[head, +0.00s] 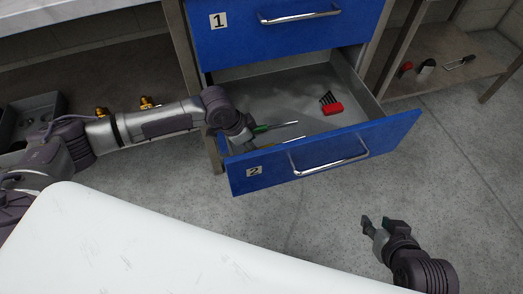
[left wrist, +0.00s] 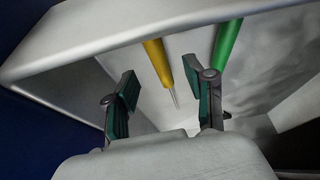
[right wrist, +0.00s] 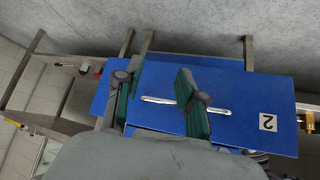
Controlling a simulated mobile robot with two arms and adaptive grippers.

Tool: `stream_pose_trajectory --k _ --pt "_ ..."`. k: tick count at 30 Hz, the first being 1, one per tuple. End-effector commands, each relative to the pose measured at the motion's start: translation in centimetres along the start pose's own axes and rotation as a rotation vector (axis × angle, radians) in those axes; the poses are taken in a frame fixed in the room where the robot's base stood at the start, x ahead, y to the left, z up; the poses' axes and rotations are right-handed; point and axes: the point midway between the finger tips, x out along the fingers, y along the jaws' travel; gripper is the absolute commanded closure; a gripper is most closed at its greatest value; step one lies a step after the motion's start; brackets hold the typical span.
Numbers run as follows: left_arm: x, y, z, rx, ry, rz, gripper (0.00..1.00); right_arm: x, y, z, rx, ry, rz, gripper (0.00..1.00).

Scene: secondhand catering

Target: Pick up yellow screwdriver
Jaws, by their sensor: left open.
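The yellow screwdriver (left wrist: 156,62) shows in the left wrist view, with its yellow handle toward the drawer wall and its metal tip pointing down between my fingers. In the head view only its shaft (head: 290,141) shows clearly; my left arm's end and the drawer front hide most of the handle. My left gripper (head: 243,138) is at the left side of the open drawer 2 (head: 388,141). In the left wrist view the left gripper (left wrist: 169,92) is open and empty, its fingers on either side of the screwdriver. My right gripper (head: 376,222) is open and empty, outside the drawer.
A green screwdriver (left wrist: 228,42) lies close to the right of the yellow one. A red-handled tool (head: 332,108) lies farther right in the drawer. Drawer 1 (head: 235,48) is above. A shelf (head: 440,48) with small tools stands right. A white surface (head: 150,240) fills the foreground.

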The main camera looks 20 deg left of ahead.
Motion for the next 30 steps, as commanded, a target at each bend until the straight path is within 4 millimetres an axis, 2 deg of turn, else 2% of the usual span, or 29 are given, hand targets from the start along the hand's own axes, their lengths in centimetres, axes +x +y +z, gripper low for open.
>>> stream_pose_trajectory --k 6,9,13,20,30 --pt "2.3 0.0 0.0 0.000 0.001 0.000 0.46 0.6 -0.6 -4.4 -0.004 0.231 -0.013 0.61" --pt "3.0 0.0 0.0 0.001 0.001 0.000 0.46 0.5 -0.8 -5.8 -0.005 0.305 -0.017 0.61" --pt "3.3 0.0 0.0 0.001 0.001 0.000 0.46 0.3 -0.9 -6.8 -0.005 0.353 -0.020 0.61" --pt "3.3 0.0 0.0 0.001 0.001 0.000 0.46 0.2 -0.9 -7.0 -0.005 0.360 -0.020 0.61" --pt "3.3 0.0 0.0 0.000 0.001 0.000 1.00 0.2 -0.9 -6.9 -0.005 0.358 -0.020 0.61"
